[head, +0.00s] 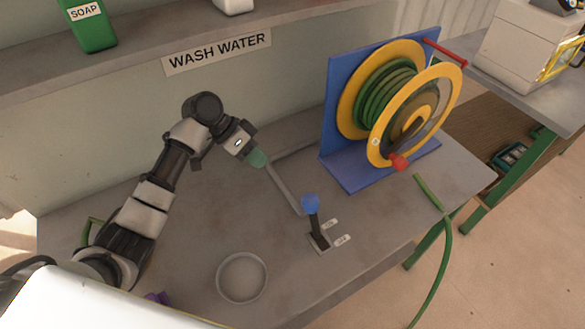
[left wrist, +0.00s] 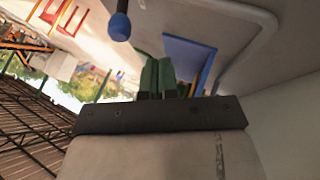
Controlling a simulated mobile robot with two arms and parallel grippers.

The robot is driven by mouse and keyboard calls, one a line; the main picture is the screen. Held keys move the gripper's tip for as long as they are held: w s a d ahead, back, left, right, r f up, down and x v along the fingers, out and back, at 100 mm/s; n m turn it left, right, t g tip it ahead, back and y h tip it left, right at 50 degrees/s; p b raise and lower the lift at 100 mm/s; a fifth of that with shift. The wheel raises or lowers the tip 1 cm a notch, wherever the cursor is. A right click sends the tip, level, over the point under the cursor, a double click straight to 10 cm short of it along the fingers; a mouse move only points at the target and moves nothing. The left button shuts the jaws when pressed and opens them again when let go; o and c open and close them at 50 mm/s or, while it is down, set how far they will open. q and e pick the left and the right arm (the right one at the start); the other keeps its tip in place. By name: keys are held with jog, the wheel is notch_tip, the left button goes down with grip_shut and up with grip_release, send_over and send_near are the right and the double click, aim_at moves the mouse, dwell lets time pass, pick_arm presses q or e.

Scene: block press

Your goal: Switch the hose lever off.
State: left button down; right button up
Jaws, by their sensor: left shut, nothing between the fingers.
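The hose lever has a blue ball knob (head: 310,203) on a dark stick. It stands in a small base plate (head: 320,246) on the grey table. Two small white labels (head: 342,240) sit beside the base, too small to read surely, so I cannot tell which setting the lever is at. My left gripper (head: 258,160), with green fingers, is shut and empty, above the table behind and to the left of the knob, apart from it. In the left wrist view the shut fingers (left wrist: 157,78) show with the blue knob (left wrist: 119,27) beyond them to the left. My right gripper is not in view.
A blue-framed hose reel (head: 340,110) with yellow rims stands right of the lever. A grey pipe (head: 284,190) runs behind the knob. A round bowl (head: 242,278) sits left of the lever base. A green hose (head: 438,265) hangs past the table's right edge.

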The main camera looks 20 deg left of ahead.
pick_arm(q)
jog(key=p, duration=0.4)
send_near(314, 218)
jog(key=shift+w+f, duration=1.7)
jog(key=shift+w, duration=0.35)
jog(key=shift+d, duration=0.45)
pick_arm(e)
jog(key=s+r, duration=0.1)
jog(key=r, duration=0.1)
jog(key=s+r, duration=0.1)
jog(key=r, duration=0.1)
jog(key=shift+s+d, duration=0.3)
pick_arm(q)
jog(key=shift+w+f, duration=0.1)
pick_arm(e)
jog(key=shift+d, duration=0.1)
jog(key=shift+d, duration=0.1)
